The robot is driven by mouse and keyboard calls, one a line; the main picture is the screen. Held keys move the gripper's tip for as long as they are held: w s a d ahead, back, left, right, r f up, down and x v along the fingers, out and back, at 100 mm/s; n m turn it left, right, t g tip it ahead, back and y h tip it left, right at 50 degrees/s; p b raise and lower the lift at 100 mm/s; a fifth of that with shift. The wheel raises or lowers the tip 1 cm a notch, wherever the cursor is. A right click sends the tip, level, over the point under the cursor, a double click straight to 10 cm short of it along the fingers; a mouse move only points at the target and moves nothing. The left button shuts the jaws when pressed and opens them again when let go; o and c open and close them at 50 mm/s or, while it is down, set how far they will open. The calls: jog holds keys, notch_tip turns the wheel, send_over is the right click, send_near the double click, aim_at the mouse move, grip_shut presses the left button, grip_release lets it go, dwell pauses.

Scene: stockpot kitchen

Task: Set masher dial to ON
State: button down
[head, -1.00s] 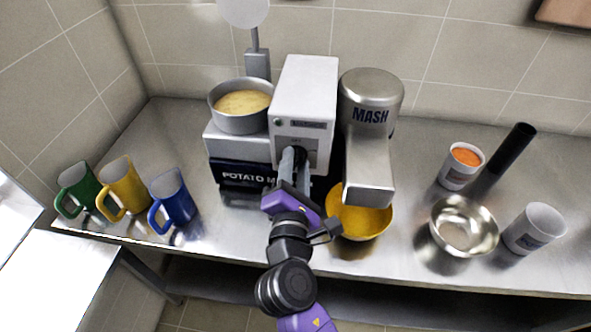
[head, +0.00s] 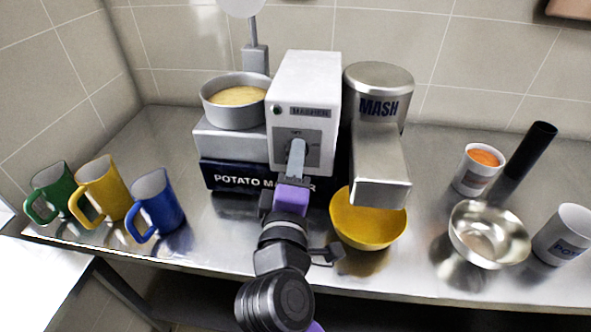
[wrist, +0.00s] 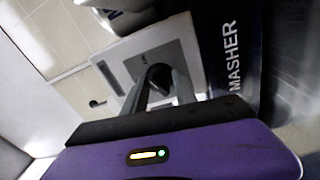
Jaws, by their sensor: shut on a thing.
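The potato masher machine (head: 303,85) stands at the back middle of the steel counter, with a white control box labelled MASHER. A dark dial (wrist: 160,77) sits on the plate on the box's front. My gripper (head: 296,150) is at that plate, its fingers shut on the dial; in the wrist view the fingers reach either side of it. In the head view my gripper hides the dial, and its pointer and ON mark cannot be read.
A pot of pale mash (head: 233,113) stands left of the box. The MASH spout (head: 379,165) hangs over a yellow bowl (head: 366,228) on the right. Green, yellow and blue mugs (head: 157,205) stand left; a steel bowl (head: 487,236) and cups stand right.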

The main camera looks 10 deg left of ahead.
jog(key=shift+f+m+b, duration=0.1)
jog(key=shift+m+b, duration=0.3)
jog(key=shift+m, duration=0.2)
jog(key=c, duration=1)
grip_release()
jog(key=shift+s, duration=0.1)
jog(key=s, duration=0.7)
jog(key=shift+s+f+b, duration=0.25)
jog(key=shift+s+b, duration=0.05)
jog(key=shift+b, duration=0.05)
